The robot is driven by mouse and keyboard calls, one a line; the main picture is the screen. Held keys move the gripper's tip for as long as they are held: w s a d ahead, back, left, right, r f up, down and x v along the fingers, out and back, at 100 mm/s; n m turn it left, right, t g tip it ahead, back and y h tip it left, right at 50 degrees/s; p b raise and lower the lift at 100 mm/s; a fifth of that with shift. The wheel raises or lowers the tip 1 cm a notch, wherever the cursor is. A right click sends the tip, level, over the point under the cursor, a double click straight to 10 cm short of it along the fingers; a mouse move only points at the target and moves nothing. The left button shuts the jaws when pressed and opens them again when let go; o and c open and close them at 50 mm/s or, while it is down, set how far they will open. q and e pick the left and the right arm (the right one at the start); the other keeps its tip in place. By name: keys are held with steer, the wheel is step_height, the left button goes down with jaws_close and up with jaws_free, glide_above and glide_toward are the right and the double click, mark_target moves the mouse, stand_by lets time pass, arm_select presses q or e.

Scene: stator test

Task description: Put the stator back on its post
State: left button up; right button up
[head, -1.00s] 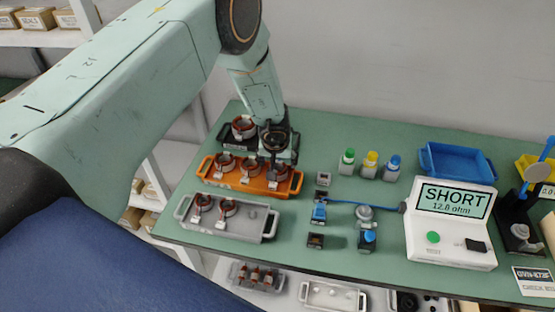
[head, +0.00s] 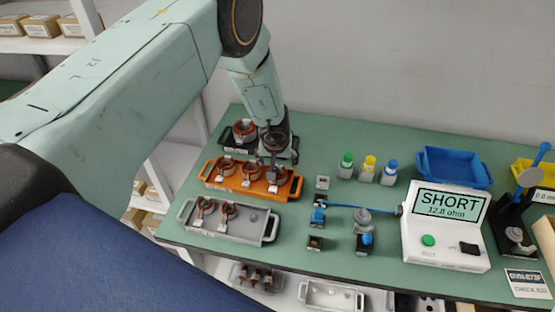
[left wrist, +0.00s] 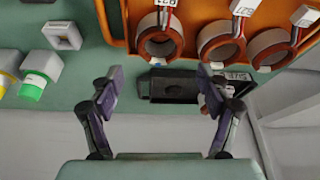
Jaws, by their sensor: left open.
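My left gripper (head: 273,158) hangs over the right end of the black tray (head: 225,147) and the back of the orange tray (head: 205,172). In the left wrist view my left gripper (left wrist: 162,88) has its jaws apart with nothing between them. A copper-wound stator (head: 244,129) sits at the left of the black tray. Three stators stand in the orange tray, including a left one (head: 226,166) and a middle one (head: 250,171). The grey tray (head: 237,236) holds two stators (head: 204,206) and a bare post (head: 253,217). My right gripper is out of view.
A white tester (head: 440,250) reads SHORT, 12.8 ohm. A blue cable runs to small fixtures (head: 319,215) in the middle. Capped bottles (head: 367,170) and a blue bin (head: 455,167) stand at the back. The bench front between fixtures and grey tray is clear.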

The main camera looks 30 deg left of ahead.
arm_select(q)
steer(key=o, duration=0.4)
steer(key=shift+c, duration=0.2)
steer(key=v, duration=1.2)
stand_by(0.5)
steer(key=x, duration=1.2)
steer(key=shift+f, duration=0.15)
steer(key=shift+f+b, duration=0.2)
steer(key=shift+b, duration=0.25)
steer(key=shift+r, duration=0.1)
